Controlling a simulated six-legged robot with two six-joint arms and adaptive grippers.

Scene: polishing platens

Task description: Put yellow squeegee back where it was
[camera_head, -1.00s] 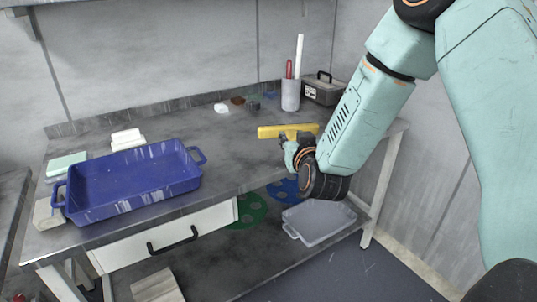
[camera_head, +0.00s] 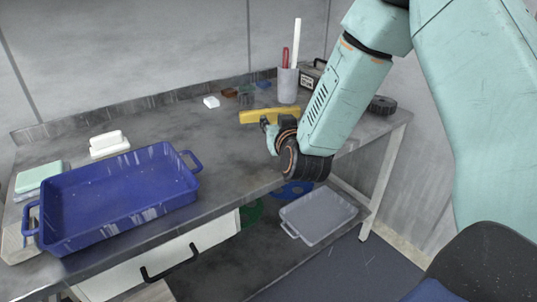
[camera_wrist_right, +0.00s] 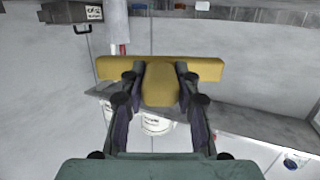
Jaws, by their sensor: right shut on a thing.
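The yellow squeegee (camera_head: 262,117) is held by my right gripper (camera_head: 270,127) over the right part of the grey bench, in front of the grey cup. In the right wrist view the squeegee (camera_wrist_right: 205,68) lies crosswise at the fingertips, with its handle between the two fingers of my right gripper (camera_wrist_right: 160,85). The gripper is shut on it. Whether the squeegee touches the bench cannot be told. My left gripper is not in view.
A blue tray (camera_head: 110,195) fills the bench's left front. A cup (camera_head: 288,88) with a red and a white tool stands behind the squeegee. A black toolbox (camera_head: 312,72) and black round part (camera_head: 382,105) are at right. The bench middle is clear.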

